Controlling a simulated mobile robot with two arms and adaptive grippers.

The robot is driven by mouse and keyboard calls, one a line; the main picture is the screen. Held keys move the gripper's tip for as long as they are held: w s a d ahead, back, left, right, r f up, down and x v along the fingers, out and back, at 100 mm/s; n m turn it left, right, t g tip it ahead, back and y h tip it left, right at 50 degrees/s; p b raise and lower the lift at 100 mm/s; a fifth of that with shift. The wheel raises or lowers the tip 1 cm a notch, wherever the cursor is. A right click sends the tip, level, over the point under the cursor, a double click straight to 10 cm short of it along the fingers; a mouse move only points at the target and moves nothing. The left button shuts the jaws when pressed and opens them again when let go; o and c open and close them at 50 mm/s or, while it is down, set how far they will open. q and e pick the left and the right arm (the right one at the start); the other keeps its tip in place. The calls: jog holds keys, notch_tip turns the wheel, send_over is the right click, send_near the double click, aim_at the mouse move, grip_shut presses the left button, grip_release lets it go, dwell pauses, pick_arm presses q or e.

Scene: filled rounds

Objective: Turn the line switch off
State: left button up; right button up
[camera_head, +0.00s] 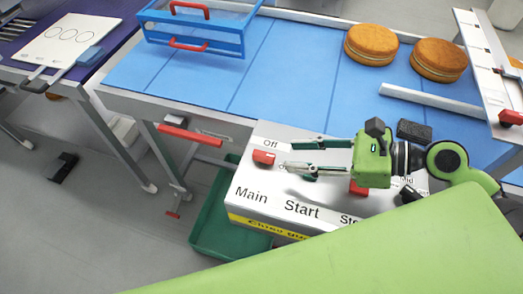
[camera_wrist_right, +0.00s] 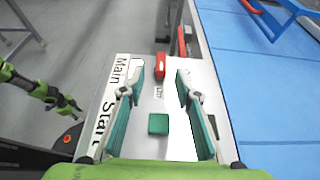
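The line switch is a red rocker (camera_head: 264,157) by the "Off" label and above "Main" on the white control panel (camera_head: 262,185). It also shows in the right wrist view (camera_wrist_right: 160,65), ahead between my fingertips. My right gripper (camera_head: 291,156) is open and empty over the panel, its fingers pointing at the switch from the right. A gap to the switch appears to remain; contact is not visible. A green button (camera_wrist_right: 158,124) lies below the fingers. My left gripper (camera_wrist_right: 66,103) shows only in the right wrist view, off the panel; its opening is unclear.
A blue conveyor table (camera_head: 290,75) lies behind the panel, with two filled rounds (camera_head: 371,45) (camera_head: 438,60) and a blue guard frame (camera_head: 200,27). A red button (camera_head: 358,188) is partly hidden by my right gripper. A green bin (camera_head: 215,225) stands below.

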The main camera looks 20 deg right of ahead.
aim_at(263, 154)
jog(key=p+x, duration=0.1)
jog(key=x, duration=0.7)
jog(key=shift+w+d+r, duration=0.1)
jog(key=shift+w, duration=0.1)
jog(key=shift+w+a, duration=0.2)
jog(key=shift+a, duration=0.05)
jog(key=shift+w+a+f, duration=0.2)
jog(key=shift+a+f, duration=0.15)
jog(key=shift+f, duration=0.05)
pick_arm(q)
jog(key=shift+w+d+r, duration=0.4)
jog(key=shift+w+r, duration=0.2)
jog(key=shift+w, duration=0.15)
jog(key=shift+s, duration=0.15)
jog(key=shift+a, duration=0.1)
pick_arm(e)
grip_shut()
